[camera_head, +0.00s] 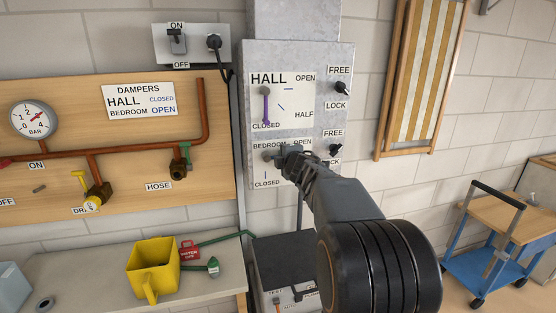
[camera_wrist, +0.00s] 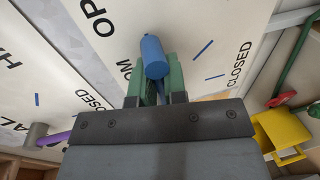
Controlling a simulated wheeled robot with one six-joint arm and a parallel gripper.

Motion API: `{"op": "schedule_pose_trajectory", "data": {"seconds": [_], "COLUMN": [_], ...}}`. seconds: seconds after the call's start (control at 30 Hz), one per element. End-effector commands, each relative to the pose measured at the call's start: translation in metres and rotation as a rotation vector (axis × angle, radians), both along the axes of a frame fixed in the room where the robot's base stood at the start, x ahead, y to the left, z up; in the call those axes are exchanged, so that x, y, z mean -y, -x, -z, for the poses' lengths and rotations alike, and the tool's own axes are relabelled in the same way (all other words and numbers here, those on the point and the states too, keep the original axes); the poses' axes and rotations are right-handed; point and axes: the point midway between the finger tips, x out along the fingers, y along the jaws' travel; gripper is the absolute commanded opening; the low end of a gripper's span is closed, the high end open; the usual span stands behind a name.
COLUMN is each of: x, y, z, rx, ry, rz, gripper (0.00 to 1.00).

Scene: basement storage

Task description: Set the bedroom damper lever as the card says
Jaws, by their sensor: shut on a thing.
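The bedroom damper lever is a blue handle in the wrist view (camera_wrist: 152,56). My gripper (camera_wrist: 157,88) is shut on it with green fingertips. In the head view my gripper (camera_head: 287,153) is at the right of the bedroom plate (camera_head: 258,173), level with the pivot and by the OPEN label, and hides most of the lever. Bare blue tick marks show on the CLOSED side in the wrist view. The card (camera_head: 140,101) reads HALL CLOSED, BEDROOM OPEN. The lower FREE/LOCK knob (camera_head: 335,150) is right of my gripper; its setting is hard to read.
The purple hall lever (camera_head: 266,106) above points down at CLOSED. The upper FREE/LOCK knob (camera_head: 342,88) is beside it. A yellow jug (camera_head: 152,262) stands on the bench (camera_head: 205,284) at lower left. A folded deckchair (camera_head: 408,75) and a blue trolley (camera_head: 485,265) are at right.

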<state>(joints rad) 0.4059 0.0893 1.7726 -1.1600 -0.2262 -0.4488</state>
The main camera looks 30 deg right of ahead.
Motion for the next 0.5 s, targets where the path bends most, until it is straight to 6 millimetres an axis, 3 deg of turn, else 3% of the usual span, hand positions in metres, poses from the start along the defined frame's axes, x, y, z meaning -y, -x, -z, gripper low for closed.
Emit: {"op": "schedule_pose_trajectory", "data": {"seconds": [0.03,0.5], "x": [0.0081,0.0113], "y": [0.0023,0.0033], "z": [0.0047,0.0009], "rx": [-0.015,-0.016], "ry": [0.009,0.032], "rz": [0.021,0.027], "gripper": [0.00,0.00]}}
